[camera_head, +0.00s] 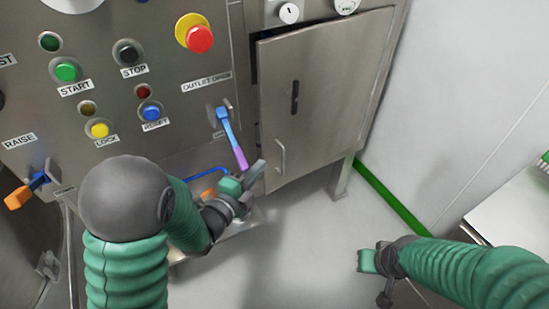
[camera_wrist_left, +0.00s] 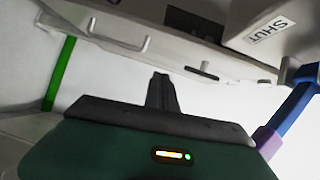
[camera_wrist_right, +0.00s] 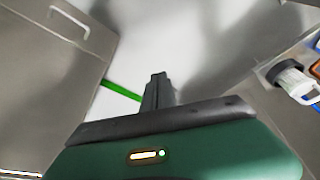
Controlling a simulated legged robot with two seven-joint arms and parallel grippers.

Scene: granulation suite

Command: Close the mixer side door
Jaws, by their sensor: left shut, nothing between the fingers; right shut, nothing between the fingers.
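The mixer side door (camera_head: 325,95) is a grey metal panel with a dark slot and a bar handle (camera_head: 281,157). A dark gap shows along its upper left edge, so it looks slightly ajar. My left gripper (camera_head: 257,172) is shut and empty, just left of the door's lower left corner. In the left wrist view its closed fingers (camera_wrist_left: 160,92) point below the door handle (camera_wrist_left: 118,40).
A blue and purple lever (camera_head: 232,138) sticks out beside my left gripper. The control panel (camera_head: 110,105) with several buttons is at left, with an orange lever (camera_head: 20,195). The floor (camera_head: 310,230) below the door is clear. A white surface (camera_head: 515,215) stands at right.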

